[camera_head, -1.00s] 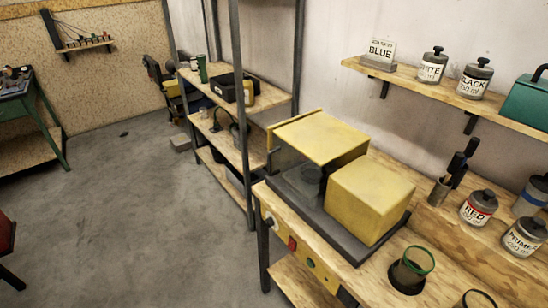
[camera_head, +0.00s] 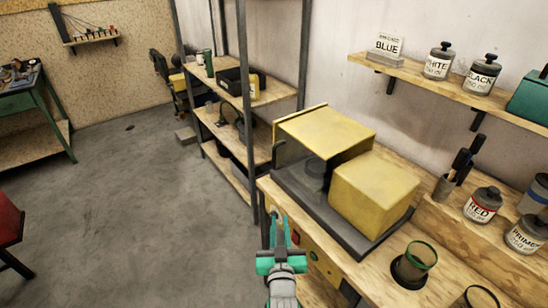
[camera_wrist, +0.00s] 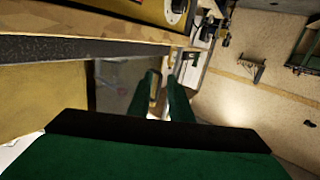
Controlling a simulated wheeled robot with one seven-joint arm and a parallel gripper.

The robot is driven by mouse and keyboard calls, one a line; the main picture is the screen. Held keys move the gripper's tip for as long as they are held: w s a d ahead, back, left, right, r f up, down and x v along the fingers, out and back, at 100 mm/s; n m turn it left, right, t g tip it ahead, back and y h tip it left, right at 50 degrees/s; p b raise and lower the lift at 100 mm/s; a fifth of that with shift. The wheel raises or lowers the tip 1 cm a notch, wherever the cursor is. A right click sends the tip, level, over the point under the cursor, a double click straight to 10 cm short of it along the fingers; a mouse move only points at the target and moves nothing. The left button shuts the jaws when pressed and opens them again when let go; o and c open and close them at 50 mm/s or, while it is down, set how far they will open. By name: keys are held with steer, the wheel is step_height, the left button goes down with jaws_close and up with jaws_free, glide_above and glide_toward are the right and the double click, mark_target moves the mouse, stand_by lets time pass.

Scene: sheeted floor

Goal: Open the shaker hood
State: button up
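The shaker stands on the wooden bench, with a dark grey base (camera_head: 350,237) and a yellow box body (camera_head: 375,190). Its hood (camera_head: 325,131) has a yellow top and a see-through dark front, and appears lowered. A dark round object (camera_head: 314,175) shows under the hood. My teal gripper (camera_head: 278,219) is in front of the bench's left end, below and in front of the hood, apart from it. In the wrist view the two green fingers (camera_wrist: 166,95) are apart with nothing seen between them.
A shelf rack (camera_head: 228,135) stands left of the bench. Cups (camera_head: 415,262) sit in the bench at right, near a red-labelled jar (camera_head: 481,206). A wall shelf (camera_head: 450,90) holds jars above. The floor at left is largely clear, with a red stool (camera_head: 10,222) at the edge.

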glide_toward(274, 155)
steer(key=shift+t, duration=0.3)
steer(key=w, duration=1)
steer(key=shift+w+f, duration=0.3)
steer(key=shift+w, duration=0.05)
jaws_close()
